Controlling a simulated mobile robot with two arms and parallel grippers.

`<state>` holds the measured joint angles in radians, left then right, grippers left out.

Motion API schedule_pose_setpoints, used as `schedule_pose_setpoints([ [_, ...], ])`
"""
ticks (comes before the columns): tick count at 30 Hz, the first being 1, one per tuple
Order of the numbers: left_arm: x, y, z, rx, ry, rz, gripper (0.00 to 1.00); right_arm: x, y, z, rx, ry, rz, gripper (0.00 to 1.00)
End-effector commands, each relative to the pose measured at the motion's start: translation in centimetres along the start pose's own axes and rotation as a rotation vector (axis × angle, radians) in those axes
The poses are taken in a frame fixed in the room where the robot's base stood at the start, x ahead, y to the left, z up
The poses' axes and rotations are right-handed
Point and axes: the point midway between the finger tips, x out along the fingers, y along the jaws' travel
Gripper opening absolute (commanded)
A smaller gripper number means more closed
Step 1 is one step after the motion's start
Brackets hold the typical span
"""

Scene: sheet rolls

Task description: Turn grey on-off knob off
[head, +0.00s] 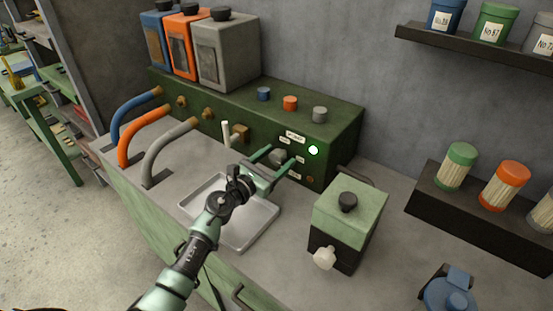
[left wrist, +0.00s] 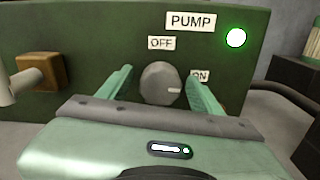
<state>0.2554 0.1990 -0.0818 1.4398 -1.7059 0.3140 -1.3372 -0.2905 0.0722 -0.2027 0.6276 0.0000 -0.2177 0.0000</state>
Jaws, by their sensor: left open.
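The grey on-off knob (left wrist: 160,83) sits on the front of the green pump box under a PUMP label (left wrist: 191,21). Its pale mark points right, on the side of the ON label (left wrist: 200,76). The OFF label (left wrist: 161,43) is above the knob. A green light (left wrist: 236,38) is lit at the upper right. My left gripper (head: 284,155) is open, with one finger on each side of the knob. In the left wrist view the fingers show gaps to the knob. In the head view the knob (head: 278,157) is partly hidden. My right gripper is not in view.
A metal tray (head: 262,222) lies on the counter below my left gripper. A green-and-black box (head: 353,205) stands to the right. A tap (head: 238,134) and several hoses are at the left. Blue, orange and grey caps top the pump box (head: 335,125).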

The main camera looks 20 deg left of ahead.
Motion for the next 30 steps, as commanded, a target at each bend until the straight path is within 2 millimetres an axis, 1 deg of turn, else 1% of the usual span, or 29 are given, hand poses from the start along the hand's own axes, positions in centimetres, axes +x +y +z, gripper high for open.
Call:
schedule_pose_setpoints([
  [4, 0.0, 0.0, 0.0, 0.0, 0.0, 0.0, 0.65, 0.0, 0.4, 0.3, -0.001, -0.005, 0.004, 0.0],
  [5, 0.0, 0.0, 0.0, 0.0, 0.0, 0.0, 0.57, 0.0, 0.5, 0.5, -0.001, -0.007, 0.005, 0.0],
  [6, 0.0, 0.0, 0.0, -0.001, 0.0, 0.0, 0.46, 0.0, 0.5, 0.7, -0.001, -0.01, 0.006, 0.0],
  [8, 0.0, 0.0, 0.0, -0.001, 0.0, 0.0, 0.29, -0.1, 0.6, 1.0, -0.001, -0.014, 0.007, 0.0],
  [9, 0.0, 0.0, 0.0, -0.001, 0.0, 0.0, 0.18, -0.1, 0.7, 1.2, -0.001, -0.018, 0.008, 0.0],
  [11, 0.0, 0.0, 0.0, -0.001, 0.0, 0.0, 0.03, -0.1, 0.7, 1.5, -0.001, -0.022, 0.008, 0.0],
  [20, -0.1, 0.0, 0.0, -0.036, 0.001, 0.0, 0.03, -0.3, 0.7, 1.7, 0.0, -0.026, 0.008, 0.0],
  [26, -0.1, 0.0, 0.1, -0.139, 0.002, 0.0, 0.03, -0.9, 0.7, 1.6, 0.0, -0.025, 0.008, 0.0],
  [30, -0.1, 0.1, 0.1, -0.252, 0.002, 0.0, 0.03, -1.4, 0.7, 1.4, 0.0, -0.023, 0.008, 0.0],
])
